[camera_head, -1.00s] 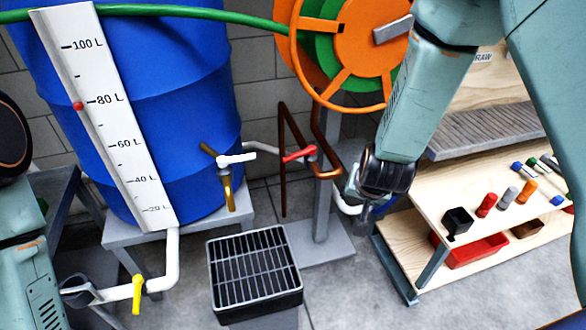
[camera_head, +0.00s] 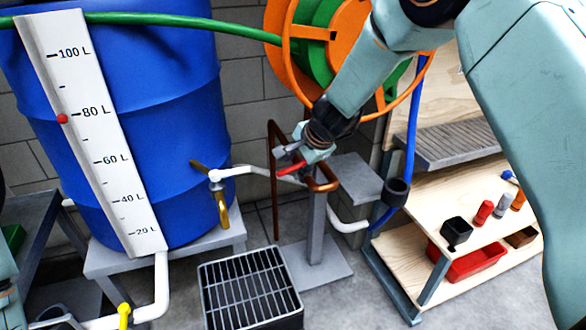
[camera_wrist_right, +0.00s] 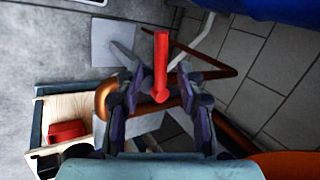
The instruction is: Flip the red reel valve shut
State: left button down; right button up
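The red valve handle (camera_head: 291,169) is on the pipework below the orange reel, right of the blue barrel. In the right wrist view the red handle (camera_wrist_right: 161,65) points up the picture, between my two fingers. My right gripper (camera_head: 296,155) is at this valve, coming from the upper right. In the wrist view its fingers (camera_wrist_right: 161,90) stand apart on either side of the handle, with gaps visible; I cannot tell whether either finger touches it. The gripper partly covers the valve in the head view. Only a sliver of my left arm shows at the left edge; its gripper is out of view.
The blue barrel (camera_head: 160,90) carries a scale board (camera_head: 90,130). The copper pipe (camera_head: 322,184), orange reel (camera_head: 292,65) and blue hose (camera_head: 414,120) are close around my right gripper. A black grate (camera_head: 250,285) stands below.

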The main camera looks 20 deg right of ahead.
jog(key=shift+w+a+f, duration=0.2)
jog(key=shift+w+f, duration=0.15)
jog(key=shift+f, duration=0.15)
grip_shut()
dwell(0.5)
